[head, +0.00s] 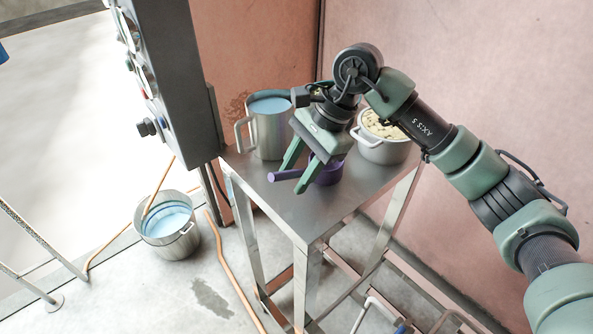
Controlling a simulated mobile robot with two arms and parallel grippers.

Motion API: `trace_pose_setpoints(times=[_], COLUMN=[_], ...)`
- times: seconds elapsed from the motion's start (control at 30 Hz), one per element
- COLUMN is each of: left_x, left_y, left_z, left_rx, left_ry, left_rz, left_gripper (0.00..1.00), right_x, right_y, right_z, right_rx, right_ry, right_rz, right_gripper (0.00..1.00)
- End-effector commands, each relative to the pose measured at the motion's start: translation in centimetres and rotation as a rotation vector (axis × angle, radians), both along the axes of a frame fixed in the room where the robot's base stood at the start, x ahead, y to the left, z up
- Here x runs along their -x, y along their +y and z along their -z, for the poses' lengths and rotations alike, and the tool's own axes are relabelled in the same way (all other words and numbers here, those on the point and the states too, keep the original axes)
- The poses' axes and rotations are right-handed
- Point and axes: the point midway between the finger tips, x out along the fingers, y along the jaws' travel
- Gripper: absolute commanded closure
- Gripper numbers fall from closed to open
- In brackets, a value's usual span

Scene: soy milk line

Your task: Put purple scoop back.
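The purple scoop (329,174) is on the metal table (309,213), near its middle, with its handle pointing left. The bowl is partly hidden by my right gripper. My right gripper (293,179) comes down over the scoop from above. Its two green fingers are spread apart, with the purple handle passing between or just behind their tips. Whether the fingers touch the handle is unclear. My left gripper is not in view.
A metal jug (270,134) of bluish liquid stands at the table's back left. A pot (384,151) of pale beans stands at the back right. A grey control box (172,75) hangs left of the table. A bucket (170,241) sits on the floor, lower left.

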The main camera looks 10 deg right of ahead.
Motion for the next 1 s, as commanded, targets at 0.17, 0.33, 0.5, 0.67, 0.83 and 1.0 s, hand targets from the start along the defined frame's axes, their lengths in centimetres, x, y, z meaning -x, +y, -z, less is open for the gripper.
trace_pose_setpoints(times=[0.17,0.33,0.5,0.67,0.83,1.0], left_x=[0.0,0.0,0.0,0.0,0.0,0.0], left_y=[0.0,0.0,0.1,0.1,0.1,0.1], left_z=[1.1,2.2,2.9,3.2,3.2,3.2], left_rx=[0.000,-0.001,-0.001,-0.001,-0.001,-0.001], left_ry=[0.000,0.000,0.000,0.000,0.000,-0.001], left_rz=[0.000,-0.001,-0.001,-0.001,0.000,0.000], left_gripper=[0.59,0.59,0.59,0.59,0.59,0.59], right_x=[-0.2,-0.3,-0.3,-0.3,-0.3,-0.3], right_y=[-1.1,-2.7,-4.0,-4.8,-5.0,-5.0], right_z=[-2.3,-5.7,-8.8,-10.5,-11.0,-11.1], right_rx=[-0.001,0.000,0.000,0.000,-0.001,-0.001], right_ry=[-0.005,-0.006,-0.004,-0.001,0.000,0.000], right_rz=[0.001,0.003,0.001,0.001,0.000,0.000], right_gripper=[0.62,0.62,0.62,0.62,0.62,0.62])
